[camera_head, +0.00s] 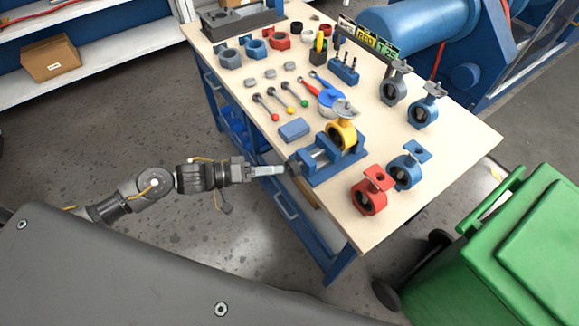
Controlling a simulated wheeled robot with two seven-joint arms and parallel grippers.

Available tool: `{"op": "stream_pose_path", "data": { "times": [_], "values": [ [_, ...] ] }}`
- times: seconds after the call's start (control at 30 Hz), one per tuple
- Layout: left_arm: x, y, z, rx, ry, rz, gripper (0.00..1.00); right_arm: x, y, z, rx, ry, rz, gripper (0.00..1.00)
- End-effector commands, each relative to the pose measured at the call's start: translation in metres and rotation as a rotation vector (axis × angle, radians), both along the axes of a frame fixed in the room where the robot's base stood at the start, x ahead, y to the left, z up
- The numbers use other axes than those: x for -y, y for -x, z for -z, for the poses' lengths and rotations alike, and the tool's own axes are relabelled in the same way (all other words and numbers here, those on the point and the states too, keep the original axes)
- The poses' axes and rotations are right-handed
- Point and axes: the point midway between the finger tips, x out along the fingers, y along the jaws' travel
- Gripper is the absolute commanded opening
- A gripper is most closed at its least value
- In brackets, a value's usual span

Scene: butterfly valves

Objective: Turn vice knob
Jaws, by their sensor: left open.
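A blue vice (338,165) stands at the near left edge of the workbench (452,137). A yellow butterfly valve (343,134) sits upright in it, with a grey top. The vice's dark knob (293,167) faces left, at the bench edge. My left gripper (275,171) comes in from the left, level with the knob and its tips close to it. I cannot tell whether the tips touch the knob or are around it. The gripper is open. My right gripper is not in view.
A red valve (369,198) and a blue valve (407,172) stand right of the vice. A blue block (294,129) and several coloured-tip levers lie behind it. A green bin (510,262) stands at the right. The floor left of the bench is clear.

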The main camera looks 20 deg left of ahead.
Motion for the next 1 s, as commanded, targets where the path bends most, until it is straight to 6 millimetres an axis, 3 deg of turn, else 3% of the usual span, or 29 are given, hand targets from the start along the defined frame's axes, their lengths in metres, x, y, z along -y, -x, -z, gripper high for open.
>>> {"op": "stream_pose_path", "data": {
  "times": [0.1,0.33,0.73,1.0],
  "values": [
    [0.019,-0.012,0.003,0.003,0.003,0.0,0.68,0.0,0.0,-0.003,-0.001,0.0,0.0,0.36],
    [0.044,-0.027,0.01,0.002,0.001,0.0,0.68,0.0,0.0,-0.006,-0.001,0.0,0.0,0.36],
    [0.05,-0.031,0.013,0.0,-0.001,0.0,0.68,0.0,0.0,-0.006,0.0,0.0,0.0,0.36],
    [0.049,-0.03,0.013,0.0,-0.001,0.0,0.34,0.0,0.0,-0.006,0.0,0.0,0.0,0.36]
  ]
}}
